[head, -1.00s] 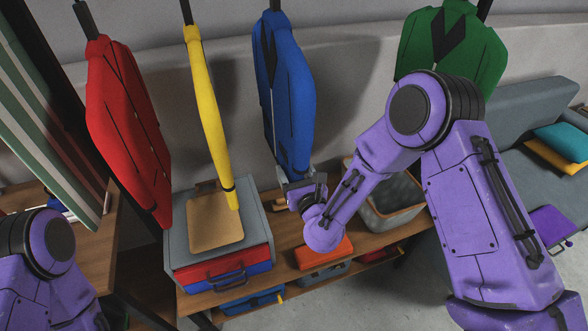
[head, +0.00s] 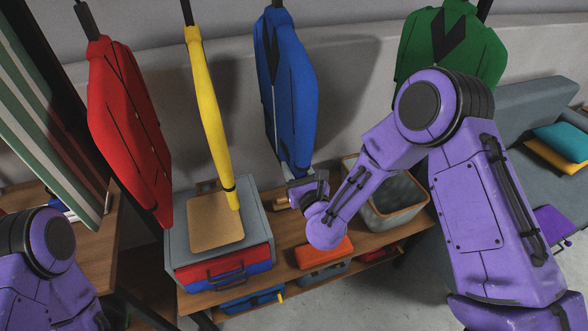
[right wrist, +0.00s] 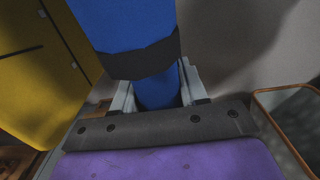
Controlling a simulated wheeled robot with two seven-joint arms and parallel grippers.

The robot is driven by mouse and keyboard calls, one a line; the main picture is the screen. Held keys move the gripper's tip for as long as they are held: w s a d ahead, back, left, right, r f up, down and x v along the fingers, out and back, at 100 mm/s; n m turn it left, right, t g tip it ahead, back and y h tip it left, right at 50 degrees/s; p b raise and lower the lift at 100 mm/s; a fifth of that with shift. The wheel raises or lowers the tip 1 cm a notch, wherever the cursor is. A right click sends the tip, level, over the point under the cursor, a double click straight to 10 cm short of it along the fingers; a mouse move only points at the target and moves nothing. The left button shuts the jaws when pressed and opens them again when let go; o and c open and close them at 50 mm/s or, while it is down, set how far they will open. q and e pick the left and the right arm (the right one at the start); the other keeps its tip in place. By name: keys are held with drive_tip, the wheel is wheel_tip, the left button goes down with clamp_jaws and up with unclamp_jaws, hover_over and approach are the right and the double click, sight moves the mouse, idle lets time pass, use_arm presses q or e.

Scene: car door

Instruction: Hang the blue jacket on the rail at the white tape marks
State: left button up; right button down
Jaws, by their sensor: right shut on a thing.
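The blue jacket (head: 290,85) hangs upright in the upper middle of the head view, between the yellow garment and the green jacket. My right gripper (head: 297,180) is at its lower end and shut on its sleeve. In the right wrist view the blue sleeve (right wrist: 125,22) with its dark cuff comes down between the fingers of the gripper (right wrist: 158,95). Of my left side only arm links show at the lower left; the left gripper is out of view. The rail and the white tape marks are not seen.
A red jacket (head: 125,120) and a yellow garment (head: 207,105) hang to the left, a green jacket (head: 450,45) to the right. Below is a wooden bench (head: 285,222) with a grey case (head: 255,215), an orange box (head: 323,252) and a grey bin (head: 395,212). A sofa (head: 535,110) stands right.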

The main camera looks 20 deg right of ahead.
drive_tip(key=w+d+p, duration=0.1)
drive_tip(key=d+p, duration=0.2)
drive_tip(key=d, duration=3)
drive_tip(key=shift+d, duration=0.3)
idle(1.4)
drive_tip(key=shift+w+f, duration=0.1)
drive_tip(key=shift+f, duration=0.1)
idle(0.3)
drive_tip(key=c, duration=0.5)
unclamp_jaws()
drive_tip(key=s, duration=1)
drive_tip(key=shift+s+d+b, duration=0.15)
drive_tip(key=shift+s+b, duration=0.2)
drive_tip(key=shift+b, duration=0.05)
